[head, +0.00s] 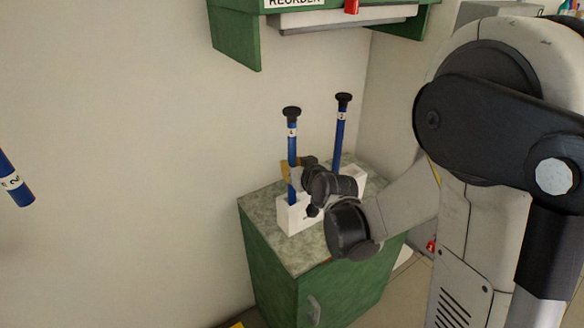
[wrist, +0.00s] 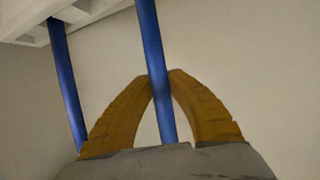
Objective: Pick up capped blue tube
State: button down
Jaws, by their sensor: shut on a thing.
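Two upright blue tubes with black caps and white labels stand above the cabinet in the head view. The left capped blue tube (head: 292,148) has its lower end at a white block (head: 295,218). The right capped blue tube (head: 340,132) stands behind and to the right, its lower end hidden by my arm. My gripper (head: 289,171) is at the left tube, below its label. In the wrist view its tan fingers (wrist: 159,80) are closed on a blue tube (wrist: 153,45). The other blue tube (wrist: 66,85) is to the left, apart from the fingers.
The blocks stand on a green cabinet (head: 265,260) with a speckled top, against a plain wall. A green shelf (head: 236,40) hangs above. Part of another labelled blue tube (head: 15,183) shows, tilted, at the far left edge.

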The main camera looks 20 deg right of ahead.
aim_at(294, 130)
jog(key=shift+s+r, duration=0.15)
jog(key=shift+r, duration=0.25)
notch_tip(294, 130, up, 11)
jog(key=p, duration=0.4)
jog(key=shift+f, duration=0.2)
jog(key=s+d+p, duration=0.1)
jog(key=s+d, duration=0.2)
jog(key=s, duration=0.6)
jog(key=s+d+p, duration=0.2)
jog(key=s+d, duration=0.1)
jog(key=s, duration=0.6)
jog(key=shift+s, duration=0.35)
jog(key=shift+d, duration=0.1)
jog(key=shift+r+p, duration=0.5)
jog(key=shift+r, duration=0.15)
